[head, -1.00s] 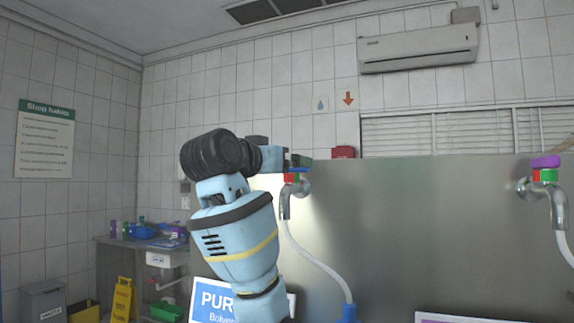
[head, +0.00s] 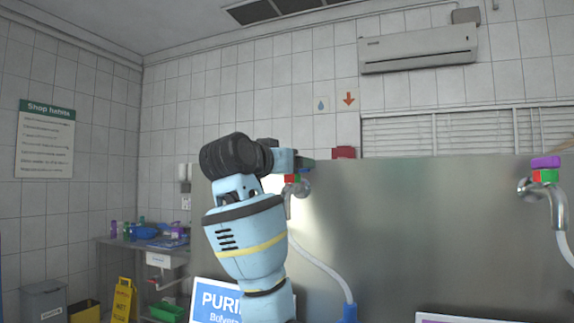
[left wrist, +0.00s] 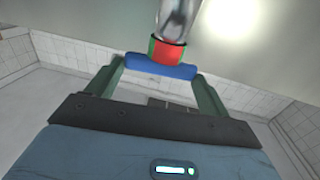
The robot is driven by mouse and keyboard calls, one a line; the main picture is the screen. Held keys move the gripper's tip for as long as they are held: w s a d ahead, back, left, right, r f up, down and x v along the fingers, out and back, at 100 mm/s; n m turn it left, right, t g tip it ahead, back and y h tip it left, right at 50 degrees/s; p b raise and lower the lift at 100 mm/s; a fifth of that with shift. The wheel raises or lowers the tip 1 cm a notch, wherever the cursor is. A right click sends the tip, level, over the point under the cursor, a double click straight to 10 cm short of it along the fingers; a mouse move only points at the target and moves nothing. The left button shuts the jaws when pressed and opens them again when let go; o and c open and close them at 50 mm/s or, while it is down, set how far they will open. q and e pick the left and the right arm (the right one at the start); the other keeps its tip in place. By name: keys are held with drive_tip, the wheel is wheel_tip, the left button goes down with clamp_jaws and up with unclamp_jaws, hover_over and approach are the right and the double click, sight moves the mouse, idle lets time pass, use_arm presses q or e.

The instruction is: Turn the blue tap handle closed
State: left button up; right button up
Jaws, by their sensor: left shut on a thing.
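The blue tap handle (left wrist: 158,66) is a short bar seen across the end of the tap in the left wrist view. Its two ends meet the fingers of my left gripper (left wrist: 160,72), which is shut on it. A red and green collar (left wrist: 166,50) sits between the handle and the metal tap body (left wrist: 175,18). In the head view my left gripper (head: 301,164) is at the top of the tap (head: 297,188), and my wrist and fingers largely hide the handle. My right gripper is not in view.
A second tap (head: 556,200) with a purple handle (head: 545,162) stands at the far right. A white hose (head: 322,265) hangs from the near tap before the metal panel (head: 420,230). A blue sign (head: 212,300) stands low behind my left arm.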

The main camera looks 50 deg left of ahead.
use_arm(q)
drive_tip(key=shift+w+d+n+g+y, duration=0.1)
drive_tip(key=shift+n+g+y, duration=0.3)
drive_tip(key=shift+n+y, duration=0.45)
drive_tip(key=o, duration=0.9)
drive_tip(key=shift+o, duration=0.2)
drive_tip(key=v, duration=0.8)
drive_tip(key=shift+w, duration=0.1)
